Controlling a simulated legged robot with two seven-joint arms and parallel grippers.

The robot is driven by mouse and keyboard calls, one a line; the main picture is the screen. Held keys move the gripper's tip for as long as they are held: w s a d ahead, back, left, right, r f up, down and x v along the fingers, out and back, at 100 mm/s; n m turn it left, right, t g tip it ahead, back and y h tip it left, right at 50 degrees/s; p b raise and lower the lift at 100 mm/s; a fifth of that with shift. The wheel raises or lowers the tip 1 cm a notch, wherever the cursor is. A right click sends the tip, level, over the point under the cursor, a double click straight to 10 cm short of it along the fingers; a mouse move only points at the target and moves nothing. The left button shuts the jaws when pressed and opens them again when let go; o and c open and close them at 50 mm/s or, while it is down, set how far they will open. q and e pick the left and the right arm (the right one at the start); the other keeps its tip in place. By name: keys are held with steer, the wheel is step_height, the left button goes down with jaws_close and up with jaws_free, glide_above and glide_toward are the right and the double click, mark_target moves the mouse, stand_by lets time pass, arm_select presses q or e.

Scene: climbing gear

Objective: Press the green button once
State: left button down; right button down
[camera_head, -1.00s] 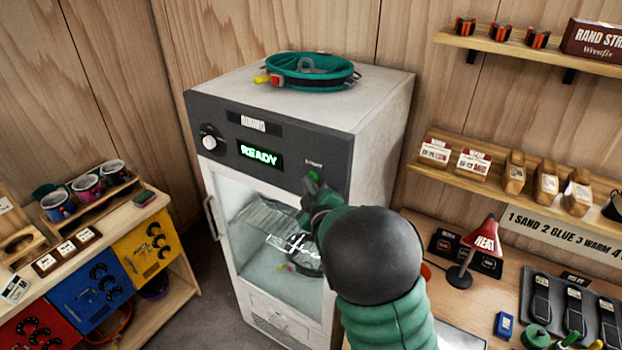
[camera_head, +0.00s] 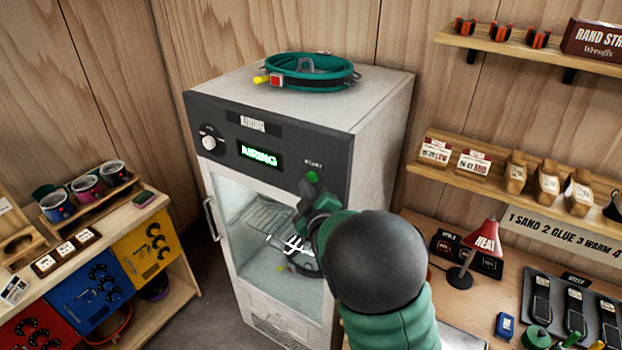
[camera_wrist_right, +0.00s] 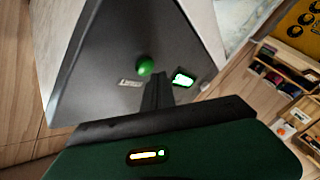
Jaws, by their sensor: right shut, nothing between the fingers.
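The green button (camera_head: 312,177) is on the right side of the dark front panel of a white cabinet (camera_head: 375,140). The panel's display (camera_head: 259,154) reads "AIRING" in green. My right gripper (camera_head: 308,200) is shut and empty, just below the button in the head view. In the right wrist view the round green button (camera_wrist_right: 145,66) shows whole beside the dark fingers (camera_wrist_right: 158,84), with the lit display (camera_wrist_right: 183,78) on their other side. Whether the tips touch the panel is hard to tell. My left gripper is not in view.
A teal harness loop (camera_head: 310,72) lies on top of the cabinet. A bench (camera_head: 470,290) with a red lamp (camera_head: 478,250) stands at the right. A shelf unit with mugs (camera_head: 88,188) and coloured panels is at the left.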

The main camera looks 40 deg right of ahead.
steer(key=a, duration=0.1)
steer(key=s+a, duration=0.1)
steer(key=a, duration=0.1)
steer(key=s+a, duration=0.1)
steer(key=shift+a, duration=0.4)
stand_by(0.4)
